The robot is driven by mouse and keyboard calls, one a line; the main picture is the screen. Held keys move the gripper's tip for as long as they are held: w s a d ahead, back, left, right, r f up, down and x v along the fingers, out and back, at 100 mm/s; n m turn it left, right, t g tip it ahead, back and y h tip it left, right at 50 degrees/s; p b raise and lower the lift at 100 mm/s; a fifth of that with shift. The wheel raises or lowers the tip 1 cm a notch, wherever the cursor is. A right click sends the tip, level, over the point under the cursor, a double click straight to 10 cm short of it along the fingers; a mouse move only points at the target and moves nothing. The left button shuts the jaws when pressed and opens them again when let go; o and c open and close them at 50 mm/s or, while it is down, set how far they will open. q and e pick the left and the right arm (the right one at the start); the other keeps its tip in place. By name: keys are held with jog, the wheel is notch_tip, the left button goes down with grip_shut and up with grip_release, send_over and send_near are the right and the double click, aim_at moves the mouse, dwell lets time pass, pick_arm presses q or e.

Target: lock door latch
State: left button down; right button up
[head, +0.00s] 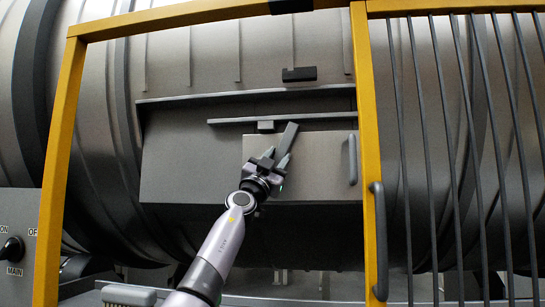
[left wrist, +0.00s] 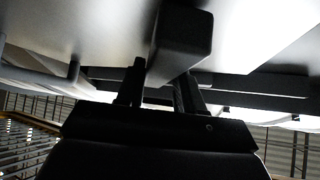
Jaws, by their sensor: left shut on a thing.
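The door latch (head: 289,138) is a grey bar on the drum's door panel (head: 315,180), tilted with its upper end to the right. My left gripper (head: 275,160) reaches up from below and is shut on the latch's lower part. In the left wrist view the latch (left wrist: 182,35) is a dark block whose end comes toward the camera, between the two fingers (left wrist: 160,88). The fingers partly hide the latch's lower end in the head view. My right gripper is not in view.
A yellow frame (head: 367,130) surrounds the opening, with a barred section at the right and a dark handle (head: 379,240). A grey handle (head: 352,158) is on the door panel's right side. A main switch (head: 12,249) is at the far left. A horizontal rail (head: 325,116) runs above the door.

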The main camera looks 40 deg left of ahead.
pick_arm(q)
jog(key=shift+d+n+y+b, duration=0.15)
jog(key=shift+n+y+b, duration=0.4)
jog(key=shift+n+y, duration=0.85)
jog(key=shift+n, duration=0.2)
jog(key=n+y+p, duration=0.1)
jog(key=y+p, duration=0.1)
jog(key=n+y+p, duration=0.1)
jog(key=n+p, duration=0.1)
jog(key=shift+w+d+r+n+y, duration=0.1)
jog(key=shift+r+n+y, duration=0.2)
jog(key=shift+r+y, duration=0.1)
jog(key=shift+f+n+g+y+p, duration=0.15)
jog(key=shift+n+g+y+p, duration=0.15)
jog(key=shift+n+y+p, duration=0.15)
jog(key=shift+f+n, duration=0.1)
jog(key=shift+n, duration=0.35)
jog(key=shift+d+f+n+g+y, duration=0.15)
jog(key=shift+n+g+y, duration=0.35)
jog(key=shift+n+y, duration=0.55)
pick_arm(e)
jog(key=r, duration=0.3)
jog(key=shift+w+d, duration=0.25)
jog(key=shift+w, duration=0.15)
pick_arm(q)
jog(key=shift+w+f+n+y, duration=0.1)
jog(key=shift+n+y, duration=0.15)
jog(key=shift+y, duration=0.15)
jog(key=c, duration=0.8)
grip_release()
